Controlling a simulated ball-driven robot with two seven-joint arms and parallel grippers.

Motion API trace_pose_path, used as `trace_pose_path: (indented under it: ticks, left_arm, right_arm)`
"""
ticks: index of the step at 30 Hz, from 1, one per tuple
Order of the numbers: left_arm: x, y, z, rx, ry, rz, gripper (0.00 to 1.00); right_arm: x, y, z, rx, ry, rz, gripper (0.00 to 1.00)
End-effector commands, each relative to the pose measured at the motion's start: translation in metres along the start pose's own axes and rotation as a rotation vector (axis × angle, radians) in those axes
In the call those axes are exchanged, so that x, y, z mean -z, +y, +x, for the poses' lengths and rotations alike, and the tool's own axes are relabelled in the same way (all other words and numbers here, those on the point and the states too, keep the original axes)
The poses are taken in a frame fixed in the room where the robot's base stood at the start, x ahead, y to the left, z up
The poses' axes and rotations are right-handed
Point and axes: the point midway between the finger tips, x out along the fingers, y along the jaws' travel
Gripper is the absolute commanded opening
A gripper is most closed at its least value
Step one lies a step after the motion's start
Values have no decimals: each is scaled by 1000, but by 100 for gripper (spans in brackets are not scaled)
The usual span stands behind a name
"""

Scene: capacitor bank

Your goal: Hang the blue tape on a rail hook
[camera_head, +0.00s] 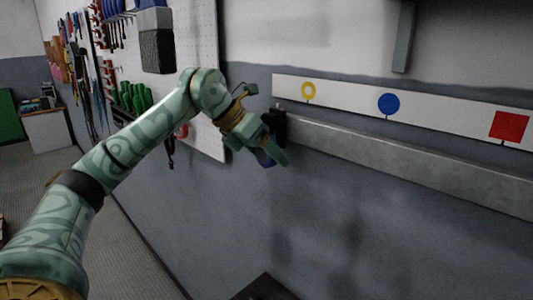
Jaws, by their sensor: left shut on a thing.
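My left gripper (272,151) is near the middle of the view, in front of the wall and close to the left end of the rail. It is shut on the blue tape (263,158), of which only a small blue part shows beside the fingers. The white rail (345,97) runs along the wall to the right. The held tape is left of these hooks and lower than the yellow mark. My right gripper is not in view.
A grey beam (400,159) runs along the wall below the rail. A white pegboard (197,40) with several tools, among them green-handled ones (132,97), is at left behind my arm. A dark object (264,288) shows at the bottom edge. The wall below the beam is clear.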

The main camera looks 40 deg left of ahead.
Motion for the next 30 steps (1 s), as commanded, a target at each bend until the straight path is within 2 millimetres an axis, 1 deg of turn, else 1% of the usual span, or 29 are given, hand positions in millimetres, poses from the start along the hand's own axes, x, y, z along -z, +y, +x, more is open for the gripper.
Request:
trace_pose_path:
  ticks: [1, 5, 6, 8, 9, 17, 20, 23, 26, 30]
  left_arm:
    - [3, 1, 3, 1, 10, -3, 47]
    - [3, 1, 3, 1, 11, -3, 47]
    - [3, 1, 3, 1, 12, -4, 76]
    - [3, 0, 3, 1, 11, -3, 92]
    - [3, 0, 3, 1, 10, -3, 96]
    - [2, 0, 1, 0, 6, -2, 96]
    - [1, 0, -7, -1, 4, -2, 96]
    - [0, 1, -24, -2, 3, -2, 96]
    - [0, 1, -50, -3, 2, -3, 96]
    - [-1, 1, -91, -2, 3, -4, 96]
  right_arm:
    - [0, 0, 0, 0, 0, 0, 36]
    - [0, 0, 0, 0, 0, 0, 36]
    - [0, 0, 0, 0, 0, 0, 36]
    - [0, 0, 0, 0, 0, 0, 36]
    - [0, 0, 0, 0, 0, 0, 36]
    - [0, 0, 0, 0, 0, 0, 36]
    - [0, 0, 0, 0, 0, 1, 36]
    - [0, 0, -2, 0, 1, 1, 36]
    - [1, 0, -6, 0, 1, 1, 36]
    - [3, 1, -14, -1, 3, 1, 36]
